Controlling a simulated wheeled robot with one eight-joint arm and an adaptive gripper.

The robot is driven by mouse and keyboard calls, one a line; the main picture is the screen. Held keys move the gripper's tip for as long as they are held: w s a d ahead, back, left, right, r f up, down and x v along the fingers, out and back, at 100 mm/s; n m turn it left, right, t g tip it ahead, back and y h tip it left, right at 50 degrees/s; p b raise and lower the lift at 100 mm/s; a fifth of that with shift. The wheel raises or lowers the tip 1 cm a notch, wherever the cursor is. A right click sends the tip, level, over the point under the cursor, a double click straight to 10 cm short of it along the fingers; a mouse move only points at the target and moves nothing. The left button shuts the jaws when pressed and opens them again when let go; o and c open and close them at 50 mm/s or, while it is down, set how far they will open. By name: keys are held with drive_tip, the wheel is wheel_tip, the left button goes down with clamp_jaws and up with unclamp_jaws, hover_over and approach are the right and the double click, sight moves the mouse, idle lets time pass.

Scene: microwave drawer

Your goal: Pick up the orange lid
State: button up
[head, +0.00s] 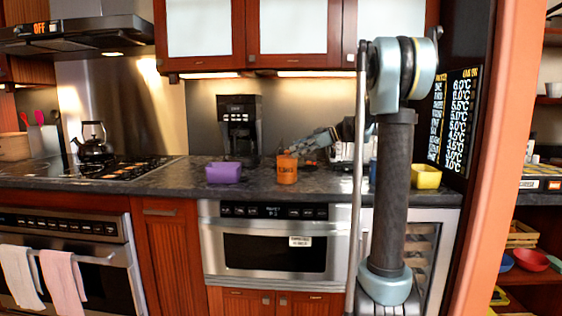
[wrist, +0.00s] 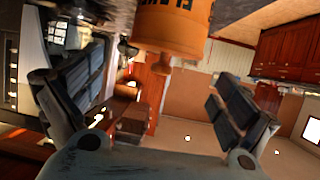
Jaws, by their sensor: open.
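An orange canister (head: 287,172) with dark lettering stands on the dark counter, with its orange lid (head: 287,154) on top. In the wrist view, the canister (wrist: 170,15) appears upside down at the top edge. Its lid (wrist: 166,52) has a small round knob pointing down the picture. My gripper (head: 304,146) is just right of the lid and slightly above it in the head view. In the wrist view, my gripper (wrist: 155,95) is open, its two dark fingers wide apart and empty. The lid's knob lies beyond the gap between them, apart from both fingers.
A purple bowl (head: 223,173) sits left of the canister, and a yellow container (head: 426,177) stands at the right. A black coffee maker (head: 239,122) stands behind. My arm hides part of the counter. A kettle (head: 93,143) sits on the stove at left.

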sight(287, 152)
drive_tip(key=x, duration=0.4)
drive_tip(key=shift+r, duration=0.1)
drive_tip(key=c, duration=1.1)
drive_tip(key=shift+c, duration=0.2)
